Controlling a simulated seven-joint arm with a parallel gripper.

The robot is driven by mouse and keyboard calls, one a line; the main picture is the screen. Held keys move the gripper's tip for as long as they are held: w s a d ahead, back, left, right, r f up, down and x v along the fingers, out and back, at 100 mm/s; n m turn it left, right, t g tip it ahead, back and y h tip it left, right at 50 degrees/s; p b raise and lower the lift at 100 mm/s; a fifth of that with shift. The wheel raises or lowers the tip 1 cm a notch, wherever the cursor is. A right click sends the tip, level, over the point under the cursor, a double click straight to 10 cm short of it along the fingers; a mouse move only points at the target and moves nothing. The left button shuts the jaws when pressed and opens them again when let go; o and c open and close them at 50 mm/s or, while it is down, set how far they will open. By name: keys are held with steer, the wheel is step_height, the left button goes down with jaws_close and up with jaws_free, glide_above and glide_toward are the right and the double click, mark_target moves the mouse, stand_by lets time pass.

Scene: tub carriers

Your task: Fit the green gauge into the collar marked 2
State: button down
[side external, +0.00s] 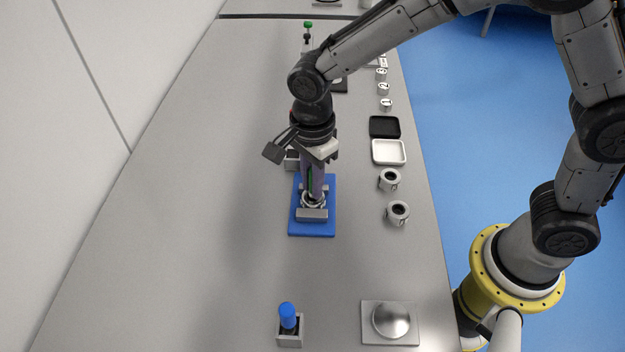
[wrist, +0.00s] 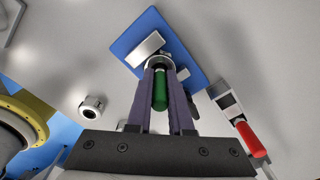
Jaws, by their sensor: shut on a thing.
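My gripper (side external: 315,192) is shut on the green gauge (wrist: 160,90), which shows as a green strip between the fingers in the side view (side external: 310,181). The gripper points down over a blue plate (side external: 318,228). A grey metal collar (side external: 313,204) sits on this plate between grey blocks, right at the fingertips; it also shows in the wrist view (wrist: 157,62). The gauge's lower end is hidden by the fingers, so I cannot tell whether it is inside the collar. No number is readable on this collar.
Two loose collars (side external: 389,180) (side external: 398,213) stand to the right, near black and white trays (side external: 389,152). A blue-handled piece (side external: 287,316) stands in a holder at the front. A red-handled piece (wrist: 250,140) is beside the plate. Numbered discs (side external: 384,88) line the right edge.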

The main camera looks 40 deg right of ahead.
steer(key=shift+f, duration=0.15)
steer(key=c, duration=0.8)
jaws_free()
